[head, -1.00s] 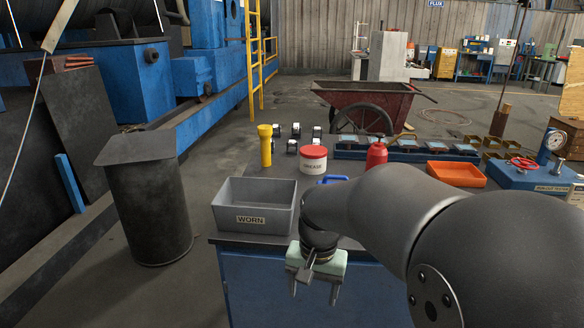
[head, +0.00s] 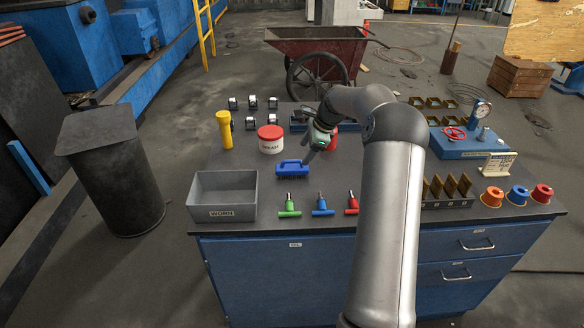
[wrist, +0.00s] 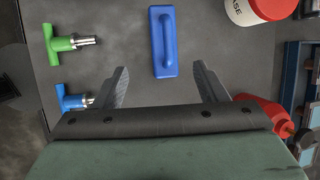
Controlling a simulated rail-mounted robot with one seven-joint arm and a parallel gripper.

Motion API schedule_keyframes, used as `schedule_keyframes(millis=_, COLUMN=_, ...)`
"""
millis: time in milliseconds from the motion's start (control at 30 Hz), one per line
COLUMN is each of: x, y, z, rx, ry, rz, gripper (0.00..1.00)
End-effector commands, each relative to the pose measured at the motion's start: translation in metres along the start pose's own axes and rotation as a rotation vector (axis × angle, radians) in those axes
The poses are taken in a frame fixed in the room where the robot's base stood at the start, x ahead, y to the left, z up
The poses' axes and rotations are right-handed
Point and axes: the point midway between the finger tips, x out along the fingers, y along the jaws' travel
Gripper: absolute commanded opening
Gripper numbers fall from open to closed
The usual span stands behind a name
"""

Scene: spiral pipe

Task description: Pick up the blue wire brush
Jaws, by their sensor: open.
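The blue wire brush (head: 293,170) lies on the dark bench top, right of and behind the grey WORN bin. In the wrist view the brush (wrist: 162,42) has a raised loop handle and lies at top centre, its long side running up the picture. My gripper (head: 308,154) is over the bench, just behind and right of the brush in the head view. In the wrist view my gripper (wrist: 160,70) is open and empty. The brush lines up with the gap between the fingers but appears beyond their tips, with no contact visible.
Green (head: 289,207), blue (head: 322,206) and red (head: 352,204) T-handled tools lie in front of the brush. The WORN bin (head: 222,213), a yellow flashlight (head: 225,130) and a grease tub (head: 270,138) stand nearby. A red item is partly hidden by my gripper.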

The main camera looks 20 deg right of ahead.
Motion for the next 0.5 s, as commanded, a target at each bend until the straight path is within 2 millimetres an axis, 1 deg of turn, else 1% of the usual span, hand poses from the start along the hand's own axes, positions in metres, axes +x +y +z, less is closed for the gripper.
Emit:
schedule_keyframes(millis=33, x=0.011, y=0.001, z=0.001, rx=0.0, ry=-0.001, rz=0.005, gripper=0.66)
schedule_keyframes(millis=100, x=0.025, y=0.0, z=0.001, rx=0.0, ry=-0.001, rz=0.004, gripper=0.66)
schedule_keyframes(millis=200, x=0.04, y=0.0, z=0.002, rx=-0.002, ry=0.0, rz=0.003, gripper=0.66)
schedule_keyframes(millis=300, x=0.049, y=0.0, z=0.001, rx=-0.003, ry=0.0, rz=0.001, gripper=0.66)
schedule_keyframes(millis=400, x=0.054, y=0.0, z=0.002, rx=-0.002, ry=0.0, rz=0.001, gripper=0.66)
schedule_keyframes(millis=500, x=0.063, y=-0.002, z=0.004, rx=-0.002, ry=0.0, rz=0.002, gripper=0.66)
